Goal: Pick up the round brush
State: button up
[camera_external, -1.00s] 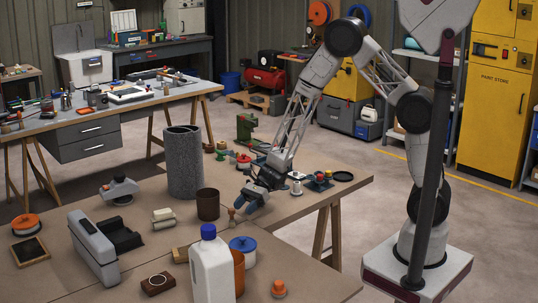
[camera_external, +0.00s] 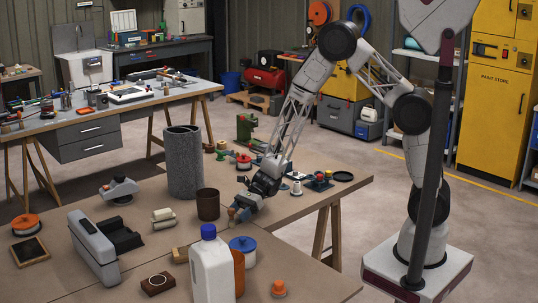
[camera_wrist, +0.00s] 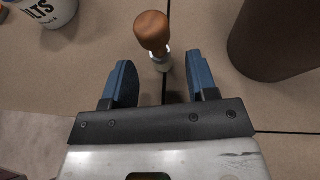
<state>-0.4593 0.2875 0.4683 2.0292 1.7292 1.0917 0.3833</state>
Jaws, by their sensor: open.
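The round brush (camera_wrist: 153,32) stands up from the table in the wrist view, with a rounded wooden handle on top and a pale metal collar below. Its bristles cannot be made out. My gripper (camera_wrist: 159,68) is open, its two blue fingers spread. The brush lies just beyond the fingertips, roughly midway between them, with no contact visible. In the external view my gripper (camera_external: 240,209) is low over the table, and the brush is mostly hidden by the fingers.
A dark brown cup (camera_external: 208,204) stands close beside the gripper, also at the right in the wrist view (camera_wrist: 275,38). A white tub with lettering (camera_wrist: 48,12) is at the upper left there. A white jug (camera_external: 211,268) and blue-lidded pot (camera_external: 243,246) stand nearer the external camera.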

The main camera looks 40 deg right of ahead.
aim_at(232, 219)
jog(key=shift+x, duration=1.9)
jog(key=shift+c, duration=0.2)
grip_shut()
